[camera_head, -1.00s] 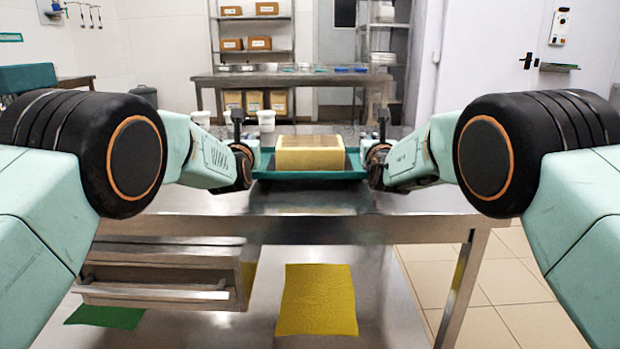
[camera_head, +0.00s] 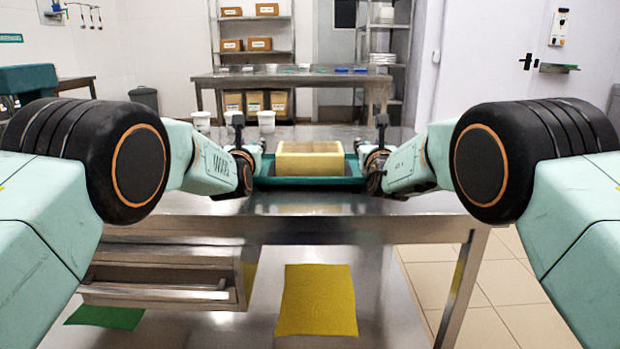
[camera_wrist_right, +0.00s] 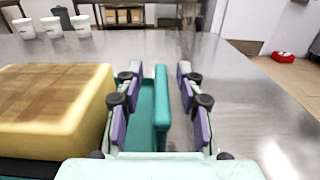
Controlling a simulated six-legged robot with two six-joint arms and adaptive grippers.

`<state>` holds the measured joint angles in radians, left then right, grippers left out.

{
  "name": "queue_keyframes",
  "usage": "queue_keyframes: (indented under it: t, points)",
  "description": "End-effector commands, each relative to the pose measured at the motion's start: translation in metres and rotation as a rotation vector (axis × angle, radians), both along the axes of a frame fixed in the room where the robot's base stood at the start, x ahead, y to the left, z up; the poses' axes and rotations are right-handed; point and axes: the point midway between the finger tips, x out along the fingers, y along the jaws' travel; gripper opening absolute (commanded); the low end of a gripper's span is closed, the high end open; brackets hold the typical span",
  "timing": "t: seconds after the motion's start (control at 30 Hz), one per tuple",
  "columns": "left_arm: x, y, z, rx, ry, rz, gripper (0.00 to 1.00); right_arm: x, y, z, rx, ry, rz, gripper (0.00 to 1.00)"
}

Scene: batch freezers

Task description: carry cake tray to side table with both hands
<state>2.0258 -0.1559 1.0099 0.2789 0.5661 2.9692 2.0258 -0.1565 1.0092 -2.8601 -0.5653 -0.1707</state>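The cake tray (camera_head: 312,184) is teal with raised walls and lies on the steel table, level as far as I can see. A yellow block-shaped cake (camera_head: 310,160) with a browned top sits in it; the cake also fills the left of the right wrist view (camera_wrist_right: 85,110). My right gripper (camera_wrist_right: 160,108) is open, its purple-padded fingers on either side of the tray's right wall (camera_wrist_right: 162,95), with gaps to the wall. My left gripper (camera_head: 245,152) is at the tray's left end; its fingers are too small and partly hidden to tell their opening.
The steel table (camera_head: 420,205) has bare room around the tray. White tubs (camera_head: 266,121) stand behind it. Below are a drawer (camera_head: 160,270) and a yellow cloth (camera_head: 317,300). Another steel table (camera_head: 290,78) is at the back. A red item (camera_wrist_right: 283,57) shows at the right.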

Motion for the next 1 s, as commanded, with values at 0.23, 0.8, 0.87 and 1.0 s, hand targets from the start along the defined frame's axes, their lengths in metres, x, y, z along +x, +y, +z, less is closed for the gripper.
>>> queue_keyframes:
  t: [0.23,0.8,0.87,1.0]
  points:
    - [0.000,0.001,0.019,-0.001,-0.005,0.001,0.37,0.000,-0.001,0.000,0.001,0.000,-0.001,0.37]
    - [0.000,0.000,0.099,0.000,-0.001,0.000,0.37,0.000,-0.001,0.001,0.001,0.000,-0.001,0.37]
    - [0.000,0.000,0.100,0.000,0.000,0.000,0.37,0.000,-0.001,0.004,0.001,-0.001,-0.001,0.37]
    - [0.000,0.000,0.100,0.000,0.000,0.000,0.37,0.000,-0.001,0.023,0.002,-0.004,-0.001,0.37]
